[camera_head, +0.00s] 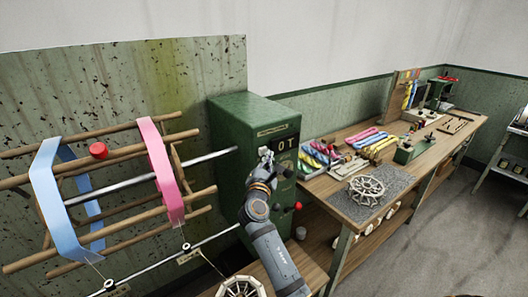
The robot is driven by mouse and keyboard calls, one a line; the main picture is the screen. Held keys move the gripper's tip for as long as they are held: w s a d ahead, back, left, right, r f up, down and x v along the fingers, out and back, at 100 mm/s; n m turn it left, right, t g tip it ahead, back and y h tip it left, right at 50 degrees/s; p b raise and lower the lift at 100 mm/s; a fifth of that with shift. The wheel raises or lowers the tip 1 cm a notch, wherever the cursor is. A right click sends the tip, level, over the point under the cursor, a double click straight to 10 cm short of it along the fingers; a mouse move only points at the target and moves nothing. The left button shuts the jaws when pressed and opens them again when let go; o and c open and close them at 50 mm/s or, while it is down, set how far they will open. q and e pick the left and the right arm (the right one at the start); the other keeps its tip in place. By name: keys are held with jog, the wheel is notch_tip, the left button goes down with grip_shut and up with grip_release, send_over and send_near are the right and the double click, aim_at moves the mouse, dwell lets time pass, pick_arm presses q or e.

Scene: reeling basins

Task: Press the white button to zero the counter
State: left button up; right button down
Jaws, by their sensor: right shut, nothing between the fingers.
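The counter (286,144) is a small dark window with pale characters on the upper front of the green machine box (238,115). The characters look like "0T", but they are too small to read surely. My right gripper (266,153) is shut and empty, at the front of the box just left of the counter. I cannot tell whether its fingertips touch the box. The white button cannot be made out; the gripper covers the panel beside the counter. My left gripper is not in view.
Left of the box is a wooden reel with a blue band (50,195) and a pink band (160,165). A red knob (298,206) sticks out low on the box. The workbench at right holds colored skeins (370,140) and a spoked wheel (366,189).

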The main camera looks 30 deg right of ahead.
jog(key=shift+s, duration=0.4)
jog(key=s, duration=0.1)
jog(key=s+p, duration=0.1)
jog(key=s, duration=0.1)
jog(key=s+p, duration=0.1)
jog(key=s, duration=0.1)
jog(key=shift+d, duration=0.25)
dwell(0.4)
